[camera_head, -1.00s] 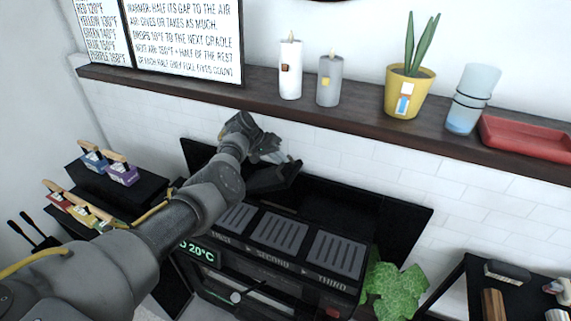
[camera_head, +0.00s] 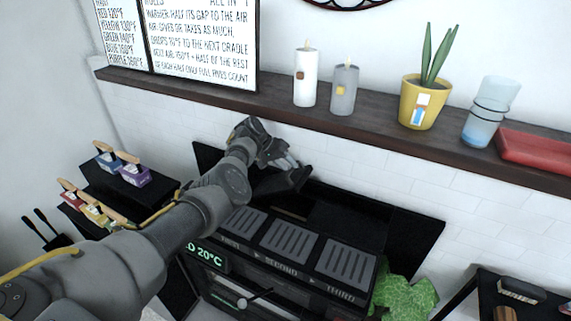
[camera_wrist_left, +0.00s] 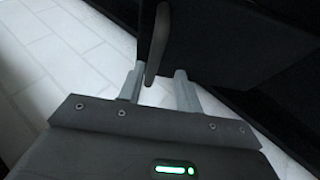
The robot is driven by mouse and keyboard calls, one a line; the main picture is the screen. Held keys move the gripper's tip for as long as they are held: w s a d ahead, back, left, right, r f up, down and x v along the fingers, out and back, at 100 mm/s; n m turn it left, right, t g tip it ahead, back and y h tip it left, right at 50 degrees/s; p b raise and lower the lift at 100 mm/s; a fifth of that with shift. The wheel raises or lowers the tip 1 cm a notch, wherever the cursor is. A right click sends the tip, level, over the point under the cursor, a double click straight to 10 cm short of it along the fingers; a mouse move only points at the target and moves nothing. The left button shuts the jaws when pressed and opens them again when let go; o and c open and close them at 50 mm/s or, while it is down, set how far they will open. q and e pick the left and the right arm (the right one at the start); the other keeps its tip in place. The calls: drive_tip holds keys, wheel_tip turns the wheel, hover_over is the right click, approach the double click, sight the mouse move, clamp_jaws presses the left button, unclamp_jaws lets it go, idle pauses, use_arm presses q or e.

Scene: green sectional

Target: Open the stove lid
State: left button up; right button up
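The black stove (camera_head: 275,250) stands against the tiled wall, with three slotted plates marked first, second and third on top. Its black lid (camera_head: 415,230) stands raised behind the plates, leaning toward the wall. My left gripper (camera_head: 291,168) is at the lid's upper edge, left of its middle, and my arm hides part of the lid. In the left wrist view the two grey fingers (camera_wrist_left: 158,88) are apart. A thin dark handle (camera_wrist_left: 157,45) on the lid shows between them, with gaps on both sides. My right gripper is not in view.
A wooden shelf (camera_head: 370,126) above the stove holds two candles, a yellow plant pot (camera_head: 422,103), a glass and a red tray. A black rack (camera_head: 118,190) with coloured blocks stands left.

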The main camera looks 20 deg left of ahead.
use_arm(q)
drive_tip(key=shift+d+r, duration=0.1)
drive_tip(key=shift+d, duration=0.05)
drive_tip(key=shift+r+p, duration=0.15)
drive_tip(key=shift+p, duration=0.2)
drive_tip(key=shift+p+v, duration=0.8)
drive_tip(key=shift+p, duration=0.35)
drive_tip(key=s+a+p, duration=0.6)
drive_tip(key=a+p, duration=0.1)
drive_tip(key=a, duration=0.3)
drive_tip(key=shift+s+f, duration=0.2)
drive_tip(key=shift+f, duration=0.15)
